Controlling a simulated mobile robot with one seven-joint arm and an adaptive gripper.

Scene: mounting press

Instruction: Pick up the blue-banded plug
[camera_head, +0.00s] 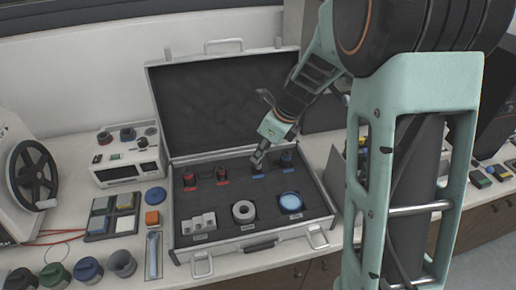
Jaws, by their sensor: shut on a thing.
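The open case (325,222) stands on the bench with its dark foam insert facing up. My gripper (257,163) reaches down into the back row of the case, at the left of two blue-marked places. It is shut on the blue-banded plug, which is mostly hidden by the fingers. I cannot tell whether the plug is still seated in the foam. A second dark plug (286,159) with a blue mark stands to the right. Two red-marked plugs, one at far left (190,179) and one nearer (221,173), stand to the left.
The case front row holds a grey block (198,223), a metal ring (244,211) and a blue disc (291,202). A white instrument box (130,160) and a handwheel (33,175) are at left. The raised lid (215,105) stands close behind my gripper.

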